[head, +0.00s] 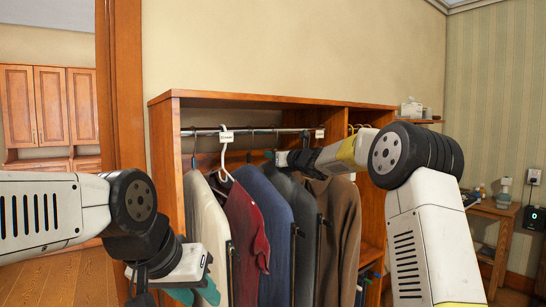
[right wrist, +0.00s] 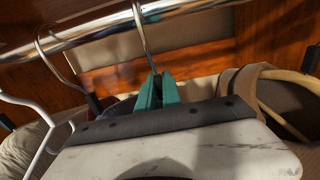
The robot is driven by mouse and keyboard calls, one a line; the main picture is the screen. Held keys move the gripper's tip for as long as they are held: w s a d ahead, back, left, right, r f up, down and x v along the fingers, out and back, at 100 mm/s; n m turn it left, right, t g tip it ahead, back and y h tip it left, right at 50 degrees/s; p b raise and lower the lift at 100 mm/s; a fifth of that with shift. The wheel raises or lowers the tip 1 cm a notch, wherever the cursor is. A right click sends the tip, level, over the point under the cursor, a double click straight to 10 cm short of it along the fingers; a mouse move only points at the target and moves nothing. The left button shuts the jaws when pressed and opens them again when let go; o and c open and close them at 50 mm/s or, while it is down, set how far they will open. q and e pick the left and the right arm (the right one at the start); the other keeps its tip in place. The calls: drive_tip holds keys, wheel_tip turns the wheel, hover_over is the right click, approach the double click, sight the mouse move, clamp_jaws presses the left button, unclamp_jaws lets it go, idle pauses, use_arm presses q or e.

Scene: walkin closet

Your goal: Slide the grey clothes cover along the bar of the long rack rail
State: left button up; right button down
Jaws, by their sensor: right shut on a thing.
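The grey clothes cover (head: 304,215) hangs in the wardrobe between a navy garment (head: 262,205) and a brown coat (head: 338,220). The metal bar (head: 255,131) of the rack runs above them; it also crosses the top of the right wrist view (right wrist: 85,38). My right gripper (head: 279,157) is just below the bar. In the right wrist view its green fingers (right wrist: 157,90) are shut on a thin hanger hook (right wrist: 142,30) that reaches up to the bar. My gripper's body hides what hangs below. My left gripper (head: 194,292) is low, beside the garments; its finger gap is unclear.
A white hanger (head: 226,160) and a white tag (head: 226,137) are on the bar at left, above a cream garment (head: 207,225) and a dark red one (head: 247,225). A small table (head: 497,210) stands far right.

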drive_tip(key=shift+w+d+r, duration=0.15)
drive_tip(key=shift+w+d, duration=0.65)
drive_tip(key=shift+d, duration=0.3)
drive_tip(key=shift+w+d+r, duration=0.1)
drive_tip(key=shift+w+d, duration=0.65)
drive_tip(key=shift+d, duration=0.35)
drive_tip(key=shift+f, duration=0.15)
